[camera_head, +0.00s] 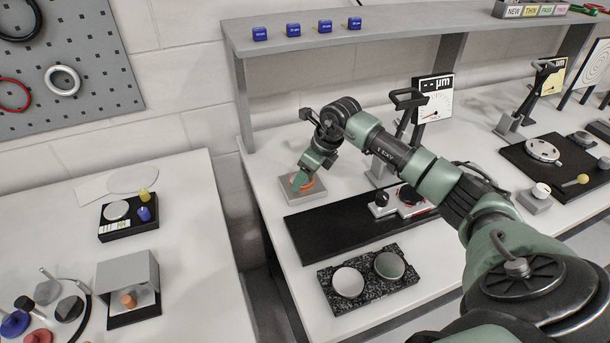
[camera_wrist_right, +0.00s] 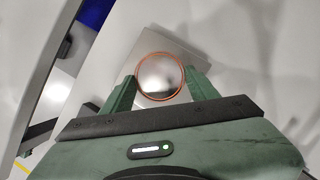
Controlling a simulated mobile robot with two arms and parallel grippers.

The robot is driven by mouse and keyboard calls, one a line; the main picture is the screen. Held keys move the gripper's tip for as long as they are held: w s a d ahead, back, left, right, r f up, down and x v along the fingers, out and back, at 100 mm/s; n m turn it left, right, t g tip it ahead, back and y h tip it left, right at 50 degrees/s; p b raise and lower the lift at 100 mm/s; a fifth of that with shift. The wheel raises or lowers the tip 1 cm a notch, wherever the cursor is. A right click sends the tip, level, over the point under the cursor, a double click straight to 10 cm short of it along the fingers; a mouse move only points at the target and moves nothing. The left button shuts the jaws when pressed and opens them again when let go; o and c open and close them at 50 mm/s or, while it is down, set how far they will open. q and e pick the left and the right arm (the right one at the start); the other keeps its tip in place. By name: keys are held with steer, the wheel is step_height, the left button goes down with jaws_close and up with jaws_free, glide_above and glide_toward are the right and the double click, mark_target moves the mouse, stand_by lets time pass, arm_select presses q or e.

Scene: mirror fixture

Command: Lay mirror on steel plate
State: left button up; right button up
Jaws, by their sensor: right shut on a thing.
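The mirror, a round disc with a copper-orange rim (camera_wrist_right: 160,77), is between the green fingers of my right gripper (camera_wrist_right: 163,87). In the head view my right gripper (camera_head: 303,181) points down over the steel plate (camera_head: 293,199), a flat grey square at the back left of the middle bench. The plate also shows behind the mirror in the wrist view (camera_wrist_right: 198,67). The mirror is over the plate; I cannot tell whether it touches it. In the head view the fingers partly hide the mirror. My left gripper is not in view.
A long black mat (camera_head: 325,226) lies right next to the plate. A speckled black slab (camera_head: 333,297) with two round discs is nearer the front. A shelf (camera_head: 330,38) with small blue blocks stands above the bench. A dial gauge stand (camera_head: 432,104) is to the right.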

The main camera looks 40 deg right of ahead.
steer(key=o, duration=1.6)
steer(key=shift+r+p, duration=0.85)
steer(key=shift+r, duration=0.7)
steer(key=o, duration=0.3)
